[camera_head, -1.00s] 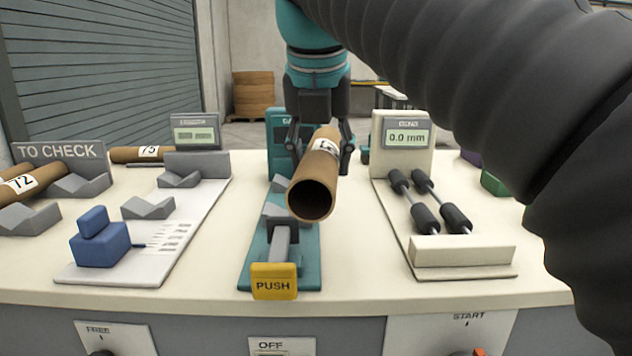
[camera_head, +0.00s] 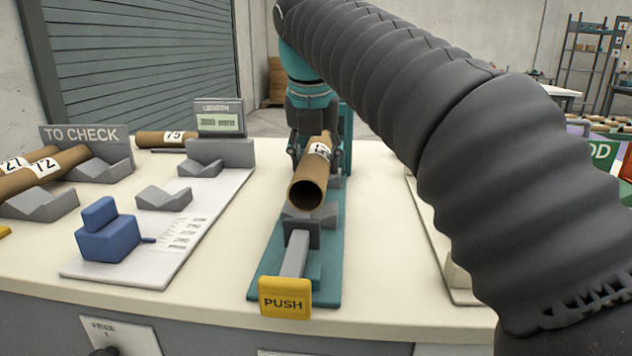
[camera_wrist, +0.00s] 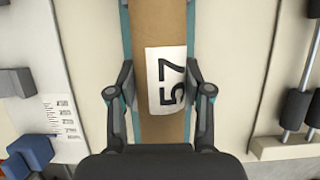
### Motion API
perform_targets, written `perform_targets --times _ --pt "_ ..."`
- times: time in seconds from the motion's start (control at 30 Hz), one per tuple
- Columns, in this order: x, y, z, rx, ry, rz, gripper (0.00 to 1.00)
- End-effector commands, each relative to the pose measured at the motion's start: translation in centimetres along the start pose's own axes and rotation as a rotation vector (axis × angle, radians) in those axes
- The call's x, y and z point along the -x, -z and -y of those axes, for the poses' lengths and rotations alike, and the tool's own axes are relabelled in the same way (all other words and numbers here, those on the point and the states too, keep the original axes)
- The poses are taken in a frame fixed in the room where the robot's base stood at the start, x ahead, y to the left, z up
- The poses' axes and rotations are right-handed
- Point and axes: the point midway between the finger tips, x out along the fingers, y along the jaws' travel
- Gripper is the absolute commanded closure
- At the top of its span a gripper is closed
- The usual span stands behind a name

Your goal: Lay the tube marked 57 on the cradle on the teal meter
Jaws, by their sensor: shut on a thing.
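The brown cardboard tube marked 57 (camera_head: 308,187) is in my gripper (camera_head: 314,150), over the teal meter (camera_head: 330,250). Its open end faces the head camera, and it runs lengthwise along the meter. In the wrist view the tube (camera_wrist: 160,110) lies between both fingers (camera_wrist: 161,95), with the 57 label facing up. A grey cradle (camera_head: 312,215) shows just under the tube's near end. I cannot tell whether the tube touches it. The meter's yellow PUSH plate (camera_head: 285,297) is at the near end.
Left of the meter are a white plate with grey V-blocks (camera_head: 165,198), a blue block (camera_head: 108,235) and a length display (camera_head: 220,118). More tubes, 72 (camera_head: 42,168), 27 and 75, lie near the TO CHECK sign (camera_head: 85,138). My arm covers the right side.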

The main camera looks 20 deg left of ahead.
Motion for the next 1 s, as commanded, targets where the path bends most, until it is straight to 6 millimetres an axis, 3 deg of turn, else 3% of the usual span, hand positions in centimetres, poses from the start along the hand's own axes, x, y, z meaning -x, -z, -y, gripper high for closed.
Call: perform_targets --times 0.4,0.9,0.93,1.0 --pt "-4.0 1.3 -0.3 0.001 0.000 -0.001 0.91" --pt "-4.6 1.5 -0.3 0.001 0.000 0.000 0.91" --pt "-4.5 1.5 -0.3 0.001 0.000 0.000 0.42" --pt "-4.5 1.5 -0.3 0.001 0.000 0.000 0.25"
